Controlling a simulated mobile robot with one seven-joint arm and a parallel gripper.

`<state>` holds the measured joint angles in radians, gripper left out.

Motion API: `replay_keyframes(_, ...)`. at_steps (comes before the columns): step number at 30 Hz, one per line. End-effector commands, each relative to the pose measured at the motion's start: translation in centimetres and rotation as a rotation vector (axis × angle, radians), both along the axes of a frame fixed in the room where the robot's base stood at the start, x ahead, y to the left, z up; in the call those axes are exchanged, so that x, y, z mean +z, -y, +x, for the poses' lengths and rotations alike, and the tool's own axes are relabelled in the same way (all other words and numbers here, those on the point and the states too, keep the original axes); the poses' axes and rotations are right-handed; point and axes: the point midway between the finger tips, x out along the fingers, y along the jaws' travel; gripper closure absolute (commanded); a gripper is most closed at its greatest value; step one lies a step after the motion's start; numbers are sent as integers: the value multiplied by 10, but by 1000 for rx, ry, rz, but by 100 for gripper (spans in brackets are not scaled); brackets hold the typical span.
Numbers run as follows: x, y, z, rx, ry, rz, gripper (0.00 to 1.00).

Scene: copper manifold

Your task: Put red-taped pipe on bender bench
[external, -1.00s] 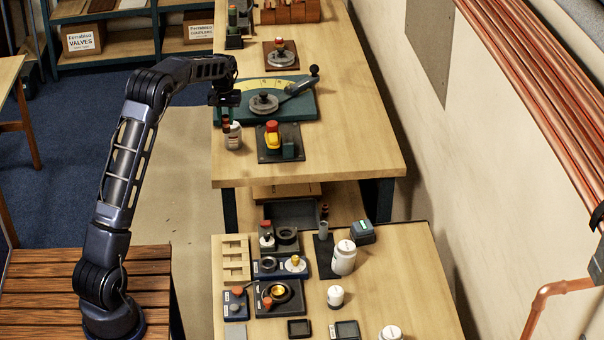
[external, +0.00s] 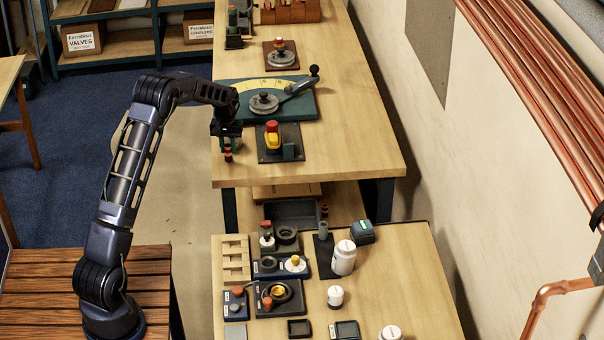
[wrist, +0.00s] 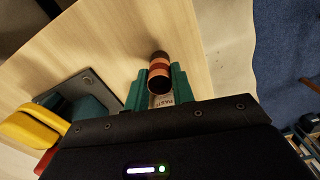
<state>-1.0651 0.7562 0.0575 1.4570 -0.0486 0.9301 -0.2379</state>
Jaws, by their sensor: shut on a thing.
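My gripper (external: 228,145) is shut on a short copper pipe with a red band (external: 228,155), over the left front part of the bender bench (external: 345,150). In the wrist view the pipe (wrist: 159,72) sits between the green fingers of my gripper (wrist: 157,85), its dark end showing against the pale bench top. I cannot tell whether its lower end touches the bench. The bender (external: 265,102), with a yellow scale and lever, lies behind my gripper.
A dark plate with a yellow-and-red device (external: 272,138) stands close to the right of my gripper; its yellow part (wrist: 32,129) shows in the wrist view. The bench's right front is clear. A lower front table (external: 400,285) holds several jars and fixtures.

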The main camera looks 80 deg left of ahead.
Motion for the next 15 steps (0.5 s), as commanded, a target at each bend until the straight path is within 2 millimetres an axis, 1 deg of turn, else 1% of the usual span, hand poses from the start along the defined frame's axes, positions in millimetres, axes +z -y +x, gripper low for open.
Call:
replay_keyframes(5,1,0,0,0,0,1,98)
replay_keyframes(10,-3,0,0,0,1,0,98)
replay_keyframes(11,-2,0,0,0,1,0,70)
replay_keyframes(12,-2,0,0,1,1,0,62)
replay_keyframes(13,-2,0,0,0,1,0,56)
replay_keyframes(14,-2,0,0,0,1,0,54)
replay_keyframes(15,-2,0,0,0,1,0,54)
